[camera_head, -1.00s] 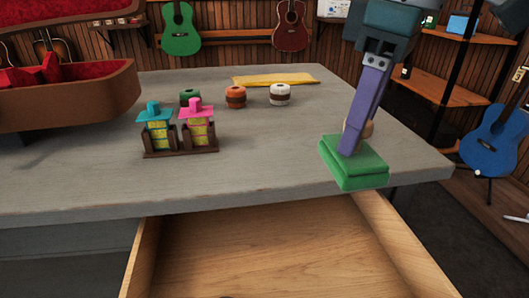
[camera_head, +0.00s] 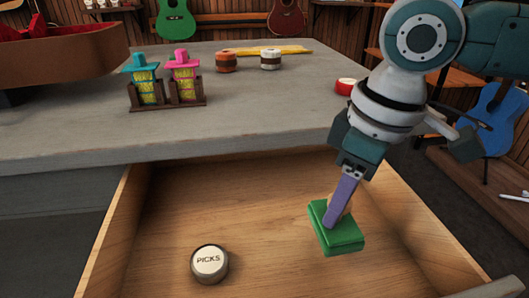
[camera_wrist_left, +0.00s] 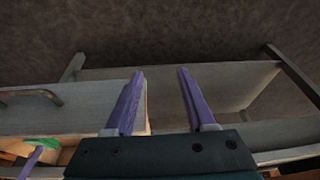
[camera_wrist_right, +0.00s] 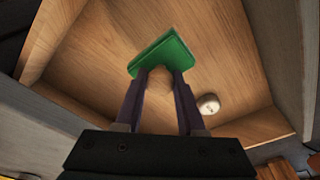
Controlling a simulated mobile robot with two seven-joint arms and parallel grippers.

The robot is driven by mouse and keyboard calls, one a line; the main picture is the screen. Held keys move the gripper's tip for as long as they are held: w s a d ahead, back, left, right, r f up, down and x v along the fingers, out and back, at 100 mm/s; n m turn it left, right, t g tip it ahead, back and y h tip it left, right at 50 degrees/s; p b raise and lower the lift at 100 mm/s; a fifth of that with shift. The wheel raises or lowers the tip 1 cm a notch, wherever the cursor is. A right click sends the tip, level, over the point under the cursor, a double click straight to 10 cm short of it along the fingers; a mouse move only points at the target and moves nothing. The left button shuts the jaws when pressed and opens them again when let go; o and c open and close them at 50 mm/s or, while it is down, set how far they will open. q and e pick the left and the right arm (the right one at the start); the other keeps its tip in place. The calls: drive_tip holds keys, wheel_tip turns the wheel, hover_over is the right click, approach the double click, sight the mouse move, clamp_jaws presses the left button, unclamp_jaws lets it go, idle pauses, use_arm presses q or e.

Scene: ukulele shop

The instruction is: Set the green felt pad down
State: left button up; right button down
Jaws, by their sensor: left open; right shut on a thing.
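The green felt pad (camera_head: 345,237) is a thick block with a small wooden knob on top. My right gripper (camera_head: 334,215) is shut on the knob, with the pad inside the outline of the open wooden drawer (camera_head: 190,205). The pad is slightly tilted; I cannot tell whether it touches the drawer floor. In the right wrist view, the pad (camera_wrist_right: 160,52) sits at the fingertips with the drawer floor behind it. My left gripper (camera_wrist_left: 158,72) is open and empty in its wrist view, outside the head view.
A round tin marked PICKS (camera_head: 209,263) stands in the drawer, left of the pad. The drawer floor between them is bare.

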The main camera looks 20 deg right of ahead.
sight(348, 224)
wheel_tip(348, 224, down, 4)
drive_tip(key=shift+f+b, duration=0.2)
drive_tip(key=shift+b, duration=0.7)
drive_tip(key=shift+r, duration=0.1)
drive_tip(key=c, duration=0.5)
unclamp_jaws()
drive_tip(key=r+p, duration=0.1)
drive_tip(key=r, duration=0.3)
drive_tip(key=s+r+p, duration=0.1)
drive_tip(key=r+p, duration=0.1)
drive_tip(key=r, duration=0.2)
drive_tip(key=d+r+p, duration=0.1)
drive_tip(key=r+p, duration=0.1)
drive_tip(key=r, duration=0.2)
drive_tip(key=shift+s, duration=0.3)
drive_tip(key=shift+a+f, duration=0.1)
